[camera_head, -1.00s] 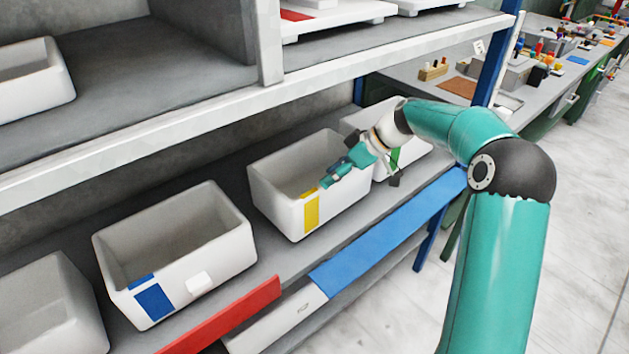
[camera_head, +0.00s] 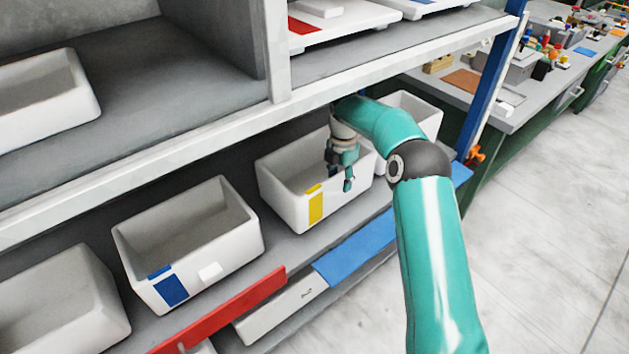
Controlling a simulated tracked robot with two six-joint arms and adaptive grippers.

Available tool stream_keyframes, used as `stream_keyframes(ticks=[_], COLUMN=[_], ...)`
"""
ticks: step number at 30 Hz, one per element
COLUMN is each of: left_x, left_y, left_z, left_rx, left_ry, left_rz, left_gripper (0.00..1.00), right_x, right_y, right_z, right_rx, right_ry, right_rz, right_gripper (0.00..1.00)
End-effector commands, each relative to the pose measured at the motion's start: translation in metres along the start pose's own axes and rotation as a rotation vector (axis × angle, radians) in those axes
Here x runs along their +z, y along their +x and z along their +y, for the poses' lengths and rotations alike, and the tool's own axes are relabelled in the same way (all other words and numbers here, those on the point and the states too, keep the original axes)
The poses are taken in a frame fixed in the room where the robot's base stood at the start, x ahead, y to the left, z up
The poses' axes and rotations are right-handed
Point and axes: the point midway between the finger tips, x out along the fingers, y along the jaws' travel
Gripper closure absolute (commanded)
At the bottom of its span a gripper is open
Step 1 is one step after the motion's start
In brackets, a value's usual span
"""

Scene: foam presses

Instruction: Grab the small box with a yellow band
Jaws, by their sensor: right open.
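The small white box with a yellow band (camera_head: 316,207) stands on the middle shelf, open at the top. The yellow band runs down its front wall and over the rim. My right gripper (camera_head: 347,182) is open and points down at the right part of this box's front wall, close to the rim. I cannot tell whether its fingers touch the wall. The gripper partly hides the box's right side. My left gripper is not in view.
A white box with a blue band (camera_head: 172,288) stands to the left on the same shelf. Another white box (camera_head: 420,112) is close on the right, partly behind my arm. The upper shelf's edge (camera_head: 180,136) runs above the boxes.

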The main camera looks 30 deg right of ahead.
Motion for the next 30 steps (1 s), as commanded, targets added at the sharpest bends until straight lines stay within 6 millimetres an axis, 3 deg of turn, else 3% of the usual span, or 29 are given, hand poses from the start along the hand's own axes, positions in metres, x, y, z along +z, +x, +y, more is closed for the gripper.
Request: stream_keyframes(ticks=[9,19,27,30], left_x=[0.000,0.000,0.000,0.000], left_y=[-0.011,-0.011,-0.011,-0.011], left_z=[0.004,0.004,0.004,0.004], left_rx=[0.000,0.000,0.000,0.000], left_ry=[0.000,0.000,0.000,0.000], left_rz=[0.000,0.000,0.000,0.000], left_gripper=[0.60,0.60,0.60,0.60], right_x=[-0.002,-0.001,0.000,0.000], right_y=[0.041,0.049,0.049,0.048], right_z=[0.002,0.001,0.001,0.001], right_rx=[-0.002,0.002,0.001,0.001], right_ry=[0.001,0.003,0.004,0.004], right_rz=[0.003,0.002,0.002,0.002], right_gripper=[0.54,0.54,0.99,1.00])
